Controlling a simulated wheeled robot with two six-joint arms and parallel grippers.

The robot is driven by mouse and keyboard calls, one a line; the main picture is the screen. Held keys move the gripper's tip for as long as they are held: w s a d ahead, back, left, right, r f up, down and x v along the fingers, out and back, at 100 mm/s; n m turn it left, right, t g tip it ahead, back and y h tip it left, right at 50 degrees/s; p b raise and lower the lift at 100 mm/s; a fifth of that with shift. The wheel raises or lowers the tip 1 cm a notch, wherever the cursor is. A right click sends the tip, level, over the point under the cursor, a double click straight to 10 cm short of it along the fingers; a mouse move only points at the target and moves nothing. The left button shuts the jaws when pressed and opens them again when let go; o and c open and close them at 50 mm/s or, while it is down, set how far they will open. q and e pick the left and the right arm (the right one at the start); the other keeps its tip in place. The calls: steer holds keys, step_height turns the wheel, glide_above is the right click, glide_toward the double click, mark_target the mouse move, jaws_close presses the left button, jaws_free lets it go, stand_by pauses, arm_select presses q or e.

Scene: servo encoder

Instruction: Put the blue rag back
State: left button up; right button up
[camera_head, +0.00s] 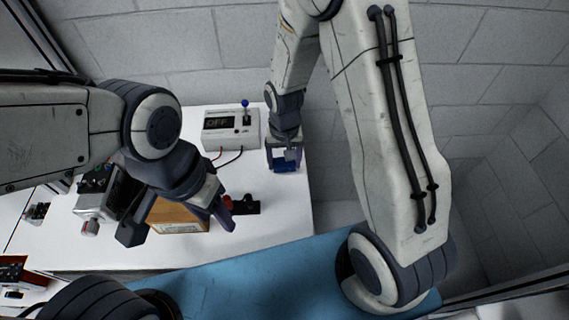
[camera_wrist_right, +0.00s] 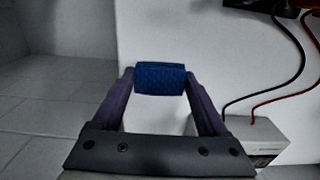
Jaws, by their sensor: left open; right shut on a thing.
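The blue rag (camera_wrist_right: 161,78) is a small folded, textured bundle between the fingertips of my right gripper (camera_wrist_right: 160,88) in the right wrist view. In the head view the rag (camera_head: 285,167) shows below my right gripper (camera_head: 284,158), near the right edge of the white table (camera_head: 285,210). The right gripper is shut on it; I cannot tell whether the rag touches the table. My left gripper (camera_head: 180,228) is open, over the front left part of the table by a cardboard box, and holds nothing that I can see.
A white box with an "OFF" display (camera_head: 231,130) and a blue-tipped lever stands at the back, with red and black wires. A cardboard box (camera_head: 178,217) and a small black device with a red part (camera_head: 243,205) stand near the left gripper. The table's right front is clear.

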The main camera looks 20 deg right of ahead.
step_height(320, 180, down, 2)
steer(key=shift+f, duration=0.25)
steer(key=shift+f, duration=0.2)
steer(key=o, duration=1.2)
steer(key=shift+r, duration=0.1)
